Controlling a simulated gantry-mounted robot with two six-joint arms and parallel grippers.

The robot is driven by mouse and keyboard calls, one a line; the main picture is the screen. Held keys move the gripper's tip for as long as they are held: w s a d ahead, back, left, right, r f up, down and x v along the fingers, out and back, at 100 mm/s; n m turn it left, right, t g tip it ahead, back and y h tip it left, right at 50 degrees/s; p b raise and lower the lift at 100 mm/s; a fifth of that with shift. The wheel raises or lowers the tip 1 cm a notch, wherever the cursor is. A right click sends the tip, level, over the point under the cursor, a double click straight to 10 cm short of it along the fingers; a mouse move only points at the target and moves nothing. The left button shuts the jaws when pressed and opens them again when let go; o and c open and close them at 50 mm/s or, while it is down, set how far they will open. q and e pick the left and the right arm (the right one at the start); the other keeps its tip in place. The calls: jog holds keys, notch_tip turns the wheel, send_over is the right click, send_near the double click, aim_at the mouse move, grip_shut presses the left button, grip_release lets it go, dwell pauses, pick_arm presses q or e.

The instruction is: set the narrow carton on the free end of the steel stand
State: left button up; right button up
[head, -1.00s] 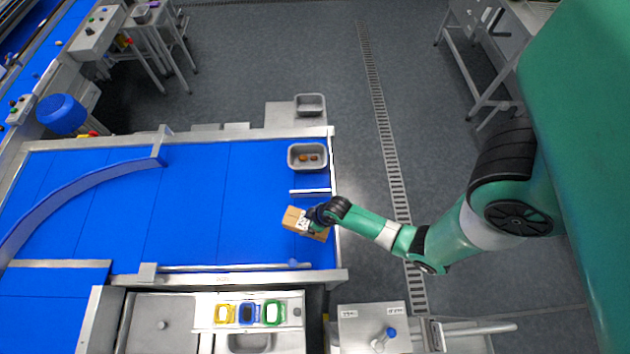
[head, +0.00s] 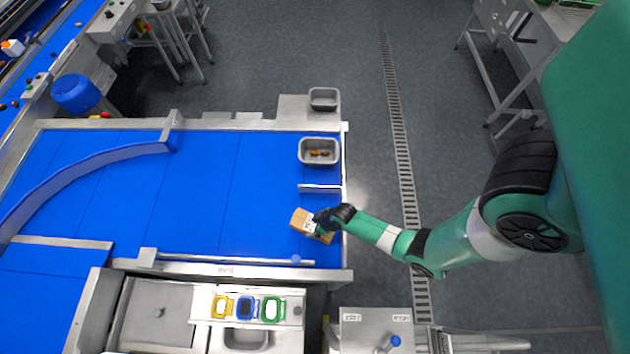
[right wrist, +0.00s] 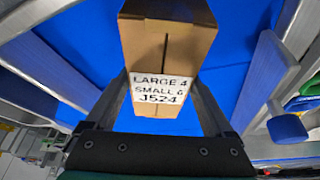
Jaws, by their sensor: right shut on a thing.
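The brown carton (head: 299,219) is near the right end of the blue belt. My right gripper (head: 315,227) is shut on it, and the fingers hide part of it. In the right wrist view the carton (right wrist: 168,48) sits between the two fingers (right wrist: 155,105), its white label reading LARGE 4, SMALL 6, J524. I cannot tell whether it touches the belt. A steel surface (head: 291,106) behind the belt's far edge, likely the steel stand, has a grey tray (head: 323,104) at its right end and a bare left end. My left gripper is not in view.
A grey tray with dates (head: 319,163) stands on the belt (head: 205,200), beyond a short metal bar (head: 320,188). A rail (head: 235,259) runs along the near edge. A steel bench with a blue-topped knob (head: 394,341) is at the bottom. Much of the belt is clear.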

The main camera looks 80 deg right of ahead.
jog(key=shift+f, duration=0.2)
jog(key=o, duration=1.4)
jog(key=shift+r, duration=0.15)
jog(key=shift+s+r, duration=0.1)
jog(key=shift+r, duration=0.2)
jog(key=p+v, duration=0.7)
jog(key=v, duration=0.4)
jog(key=shift+s+r, duration=0.1)
jog(key=shift+r, duration=0.2)
